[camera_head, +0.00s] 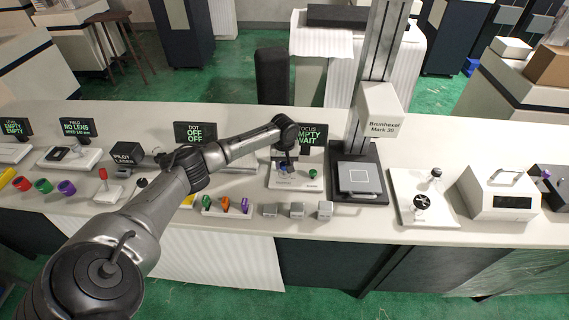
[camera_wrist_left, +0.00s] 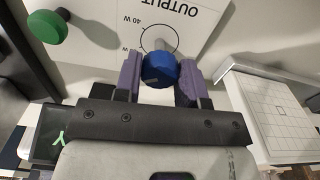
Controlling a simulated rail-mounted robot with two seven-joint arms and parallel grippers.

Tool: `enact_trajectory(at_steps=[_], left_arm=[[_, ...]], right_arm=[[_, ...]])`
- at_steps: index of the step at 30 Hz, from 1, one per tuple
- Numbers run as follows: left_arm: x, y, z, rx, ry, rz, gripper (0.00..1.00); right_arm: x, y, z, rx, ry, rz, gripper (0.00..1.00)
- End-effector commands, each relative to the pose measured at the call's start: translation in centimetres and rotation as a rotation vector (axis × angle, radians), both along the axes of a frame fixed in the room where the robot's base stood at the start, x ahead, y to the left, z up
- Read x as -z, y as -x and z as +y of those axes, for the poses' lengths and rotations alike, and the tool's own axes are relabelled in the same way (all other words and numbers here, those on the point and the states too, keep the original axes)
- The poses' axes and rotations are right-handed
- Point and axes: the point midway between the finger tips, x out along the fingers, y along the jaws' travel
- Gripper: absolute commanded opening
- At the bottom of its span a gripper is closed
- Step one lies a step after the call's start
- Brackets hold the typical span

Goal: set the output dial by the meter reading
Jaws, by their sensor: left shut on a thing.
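My left gripper (camera_head: 285,167) reaches down onto a white panel (camera_head: 300,186) on the bench. In the left wrist view its two purple fingers (camera_wrist_left: 160,82) stand on either side of a blue dial knob (camera_wrist_left: 160,69) and are shut on it. The knob sits at the ring on the white plate marked OUTPUT (camera_wrist_left: 181,18), with a 40 W label at the ring's left; the knob covers part of the scale. A green knob (camera_wrist_left: 47,27) sits on the same panel, apart from the fingers. I cannot make out a meter reading. My right gripper is not in view.
A black screen reading EMPTY WAIT (camera_head: 311,135) stands behind the panel. The Brunhexel Mark 30 machine (camera_head: 382,110) with its column and plate (camera_head: 359,178) stands close on the right. Grey blocks (camera_head: 297,210) and coloured pieces (camera_head: 225,203) lie in front.

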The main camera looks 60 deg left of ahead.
Motion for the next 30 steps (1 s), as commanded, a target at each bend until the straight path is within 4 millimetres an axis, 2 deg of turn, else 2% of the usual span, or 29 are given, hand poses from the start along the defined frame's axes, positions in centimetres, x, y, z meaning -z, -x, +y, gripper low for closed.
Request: enact_trajectory(at_steps=[1, 3, 8, 14, 21, 30], left_arm=[[0.0, 0.0, 0.0, 0.0, 0.0, 0.0, 0.2], [0.0, 0.0, 0.0, 0.0, 0.0, 0.0, 0.14], [-0.1, 0.0, 0.0, 0.009, 0.0, 0.0, 0.14], [-0.4, 0.0, 0.0, 0.082, 0.001, 0.001, 0.14], [-0.5, 0.0, 0.0, 0.274, 0.003, 0.002, 0.14], [-0.3, 0.0, 0.0, 0.559, 0.002, 0.0, 0.14]], right_arm=[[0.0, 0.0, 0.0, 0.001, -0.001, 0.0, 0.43], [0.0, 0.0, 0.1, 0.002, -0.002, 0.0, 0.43], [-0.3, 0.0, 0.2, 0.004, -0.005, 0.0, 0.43], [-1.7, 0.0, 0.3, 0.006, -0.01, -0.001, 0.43], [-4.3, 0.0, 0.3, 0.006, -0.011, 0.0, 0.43], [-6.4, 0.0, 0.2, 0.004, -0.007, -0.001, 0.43]])
